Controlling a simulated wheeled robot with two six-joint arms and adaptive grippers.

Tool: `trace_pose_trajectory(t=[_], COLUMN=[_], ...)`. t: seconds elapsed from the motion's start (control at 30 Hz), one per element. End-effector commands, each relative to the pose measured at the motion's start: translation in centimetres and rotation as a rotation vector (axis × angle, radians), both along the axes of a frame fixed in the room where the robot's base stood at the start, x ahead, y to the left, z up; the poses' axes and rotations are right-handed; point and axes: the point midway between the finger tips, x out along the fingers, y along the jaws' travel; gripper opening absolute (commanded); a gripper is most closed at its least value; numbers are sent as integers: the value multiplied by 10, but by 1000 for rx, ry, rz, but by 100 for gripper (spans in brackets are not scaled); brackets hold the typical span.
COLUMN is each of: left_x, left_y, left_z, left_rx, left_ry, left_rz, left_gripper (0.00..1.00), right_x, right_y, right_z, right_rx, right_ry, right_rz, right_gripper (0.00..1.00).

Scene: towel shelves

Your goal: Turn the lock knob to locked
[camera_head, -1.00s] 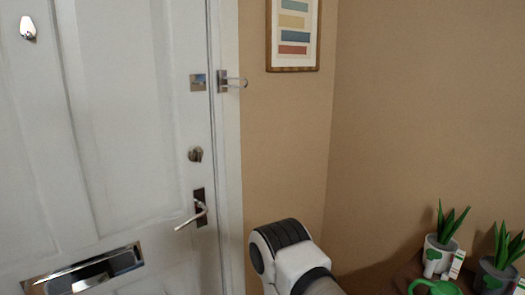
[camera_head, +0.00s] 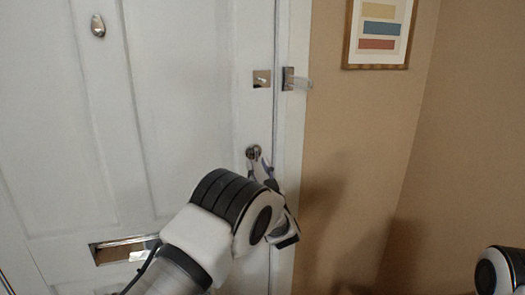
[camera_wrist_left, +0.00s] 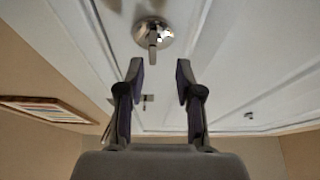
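The lock knob (camera_head: 253,152) is a small round metal turn-piece on the white door, near the door's right edge. In the left wrist view the lock knob (camera_wrist_left: 153,35) shows as a round plate with a narrow grip standing out from it. My left gripper (camera_head: 261,163) is at the knob, just below it in the head view. In the left wrist view my left gripper (camera_wrist_left: 161,72) is open, with the knob beyond the fingertips and nothing between them. My right gripper is not in view.
A swing-bar latch (camera_head: 262,79) and its frame-side part (camera_head: 294,80) sit above the knob. A mail slot (camera_head: 125,249) is low on the door. A framed picture (camera_head: 379,33) hangs on the tan wall. My left arm hides the door handle.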

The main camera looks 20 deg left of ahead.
Motion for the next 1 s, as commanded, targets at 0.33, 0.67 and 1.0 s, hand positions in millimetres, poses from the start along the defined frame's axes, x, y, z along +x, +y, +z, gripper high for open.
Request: trace_pose_trajectory(t=[0.33, 0.67, 1.0], left_x=[34, 34, 34], left_y=[23, 23, 23], left_z=[17, 16, 16], left_rx=[0, 1, 11], left_ry=[0, 2, 9], left_rz=[-1, -1, -2], left_gripper=[35, 0, 0], right_x=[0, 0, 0], right_y=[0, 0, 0], right_z=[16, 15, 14], right_rx=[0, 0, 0], right_ry=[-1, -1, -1], right_rz=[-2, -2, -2], right_gripper=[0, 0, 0])
